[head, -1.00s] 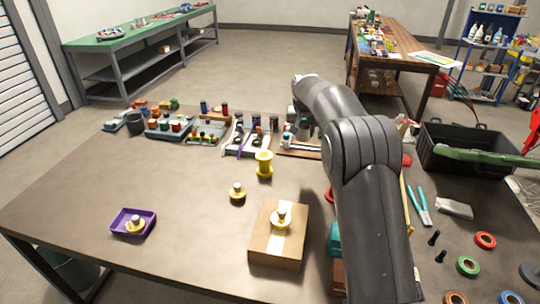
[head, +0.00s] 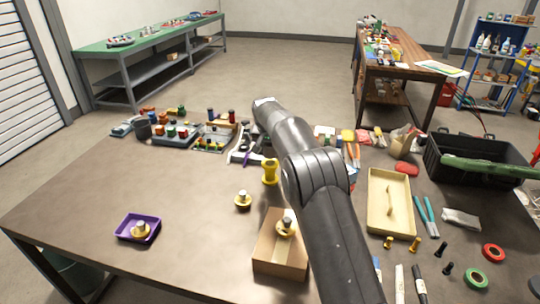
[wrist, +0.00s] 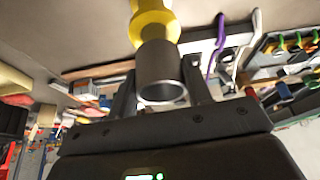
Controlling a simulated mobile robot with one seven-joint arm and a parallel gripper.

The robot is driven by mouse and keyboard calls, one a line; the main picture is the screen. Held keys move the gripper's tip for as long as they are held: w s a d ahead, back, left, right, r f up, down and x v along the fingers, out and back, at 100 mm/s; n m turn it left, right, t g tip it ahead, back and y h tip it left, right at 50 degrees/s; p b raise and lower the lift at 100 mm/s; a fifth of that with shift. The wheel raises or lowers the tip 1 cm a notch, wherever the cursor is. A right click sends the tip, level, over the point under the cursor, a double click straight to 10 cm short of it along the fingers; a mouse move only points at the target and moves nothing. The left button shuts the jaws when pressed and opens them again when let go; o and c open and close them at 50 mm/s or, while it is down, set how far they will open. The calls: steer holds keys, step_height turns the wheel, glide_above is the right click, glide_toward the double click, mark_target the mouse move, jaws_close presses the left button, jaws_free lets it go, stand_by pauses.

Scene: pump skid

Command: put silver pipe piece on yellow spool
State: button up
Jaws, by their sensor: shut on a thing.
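My gripper (wrist: 158,84) is shut on the silver pipe piece (wrist: 161,62), a short grey hollow tube with its open end facing the wrist camera. The yellow spool (wrist: 152,18) shows just beyond the pipe piece in the wrist view, in line with it. I cannot tell whether the two touch. In the head view the yellow spool (head: 270,172) stands upright on the table, just left of my arm. My arm hides the gripper and pipe piece there.
Yellow-and-silver fittings sit in a purple tray (head: 122,231), on the table (head: 243,201) and on a cardboard box (head: 273,262). Bins and small parts crowd the table's back. A beige tray (head: 376,215) and black crate (head: 437,158) lie right.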

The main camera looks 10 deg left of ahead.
mark_target(270, 155)
steer(key=shift+f, duration=1.65)
steer(key=shift+f, duration=0.15)
steer(key=o, duration=1.1)
steer(key=shift+c, duration=0.2)
